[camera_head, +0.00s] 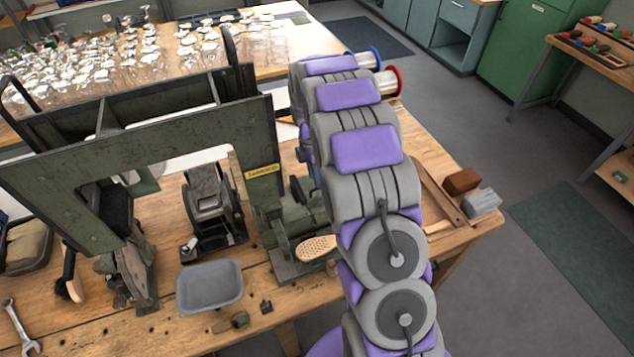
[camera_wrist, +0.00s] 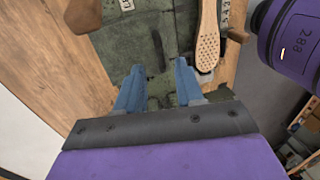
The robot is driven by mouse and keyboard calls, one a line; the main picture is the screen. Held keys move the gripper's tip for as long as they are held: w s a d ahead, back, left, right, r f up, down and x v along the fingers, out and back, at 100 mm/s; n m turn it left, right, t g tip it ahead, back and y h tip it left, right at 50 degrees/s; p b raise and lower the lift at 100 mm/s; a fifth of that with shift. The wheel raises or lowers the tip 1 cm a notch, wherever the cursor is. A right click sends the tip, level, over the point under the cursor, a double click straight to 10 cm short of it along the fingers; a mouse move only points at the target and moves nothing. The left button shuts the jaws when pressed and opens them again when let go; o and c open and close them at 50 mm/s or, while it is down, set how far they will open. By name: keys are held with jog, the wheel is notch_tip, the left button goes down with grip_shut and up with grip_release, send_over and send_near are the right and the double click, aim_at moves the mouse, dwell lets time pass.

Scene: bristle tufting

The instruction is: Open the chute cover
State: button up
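The green machine (camera_head: 262,165) stands on the workbench, with a large frame and a lower green base. I cannot tell for sure which part is the chute cover. A dark box-like unit (camera_head: 210,200) with a sloped top sits under the frame. In the wrist view, my gripper (camera_wrist: 158,82) has two blue fingers apart, with nothing between them, over the machine's green base (camera_wrist: 140,40). A small dark lever-like piece (camera_wrist: 158,48) lies just beyond the fingers.
A drilled wooden brush blank (camera_head: 316,248) lies on the machine's base; it also shows right of my fingers in the wrist view (camera_wrist: 207,45). A grey tray (camera_head: 209,287) sits at the bench's front. Brown (camera_head: 462,182) and grey blocks (camera_head: 482,203) sit at its right corner.

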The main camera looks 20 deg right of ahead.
jog(key=shift+s+a+f, duration=0.1)
jog(key=shift+f, duration=0.4)
jog(key=shift+s+a+f, duration=0.1)
jog(key=shift+f, duration=0.55)
jog(key=shift+d+f, duration=0.1)
jog(key=shift+d, duration=0.1)
jog(key=shift+d, duration=0.1)
jog(key=shift+c, duration=0.2)
grip_shut()
